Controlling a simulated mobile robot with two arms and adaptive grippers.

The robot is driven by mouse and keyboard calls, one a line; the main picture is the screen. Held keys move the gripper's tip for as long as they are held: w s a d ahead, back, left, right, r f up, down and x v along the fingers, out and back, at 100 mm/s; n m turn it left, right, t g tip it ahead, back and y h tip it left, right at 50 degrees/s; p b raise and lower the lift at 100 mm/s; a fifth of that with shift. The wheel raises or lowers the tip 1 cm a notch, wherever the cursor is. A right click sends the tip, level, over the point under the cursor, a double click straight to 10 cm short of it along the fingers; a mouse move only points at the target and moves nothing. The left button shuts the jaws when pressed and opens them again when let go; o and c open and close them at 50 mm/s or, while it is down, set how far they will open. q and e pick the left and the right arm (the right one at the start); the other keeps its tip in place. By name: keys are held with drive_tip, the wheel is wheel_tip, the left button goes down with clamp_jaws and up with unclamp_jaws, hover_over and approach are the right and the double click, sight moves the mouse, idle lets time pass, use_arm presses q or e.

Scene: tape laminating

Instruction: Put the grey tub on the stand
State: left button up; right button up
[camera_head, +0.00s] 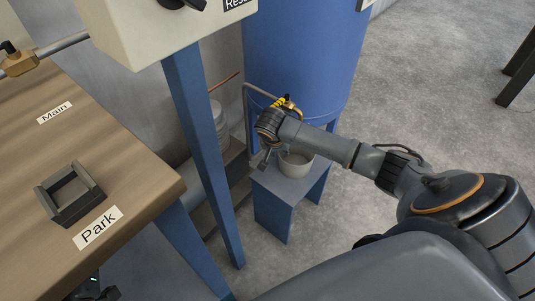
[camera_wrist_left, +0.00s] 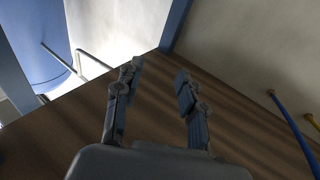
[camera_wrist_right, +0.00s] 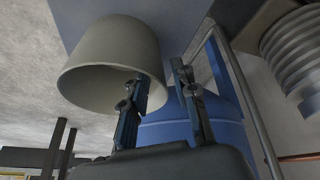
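The grey tub (camera_head: 297,164) stands upright on the small blue-grey stand (camera_head: 273,196) beside the blue tank. In the right wrist view the tub (camera_wrist_right: 105,52) fills the upper left, its base against the stand (camera_wrist_right: 178,18). My right gripper (camera_wrist_right: 160,75) is at the tub's rim, one finger over the mouth and the other outside the wall. Its fingers are apart, and I see no clear grip on the wall. In the head view my arm partly hides the tub. My left gripper (camera_wrist_left: 160,70) is open and empty near the wooden table (camera_wrist_left: 65,130).
The blue tank (camera_head: 300,60) stands behind the stand, with a bent grey pipe (camera_head: 246,110) close to my right gripper. A blue post (camera_head: 205,150) rises left of the stand. A dark square holder (camera_head: 70,195) sits on the table.

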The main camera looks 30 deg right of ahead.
drive_tip(key=s+a+r+n+y+p, duration=0.2)
drive_tip(key=s+a+n+p, duration=0.1)
drive_tip(key=s+a, duration=0.6)
drive_tip(key=s+a+r+n+y+p, duration=0.1)
drive_tip(key=s+a+r+n+p, duration=0.1)
drive_tip(key=s+a, duration=0.65)
use_arm(q)
drive_tip(key=s+a+f+g+y, duration=0.2)
drive_tip(key=s+a+f+g, duration=0.1)
drive_tip(key=s+f+g, duration=0.4)
drive_tip(key=s+a+f+g+y, duration=0.2)
drive_tip(key=s+f+g, duration=0.5)
drive_tip(key=f, duration=0.4)
drive_tip(key=shift+s+a+n+g, duration=0.35)
drive_tip(key=shift+s+a, duration=0.2)
drive_tip(key=shift+a, duration=0.3)
use_arm(e)
drive_tip(key=s+r+n+t+y, duration=0.1)
drive_tip(key=s+r+n, duration=0.4)
drive_tip(key=s, duration=0.2)
drive_tip(key=shift+d+t, duration=0.25)
drive_tip(key=shift+t, duration=0.05)
drive_tip(key=shift+s+r, duration=0.1)
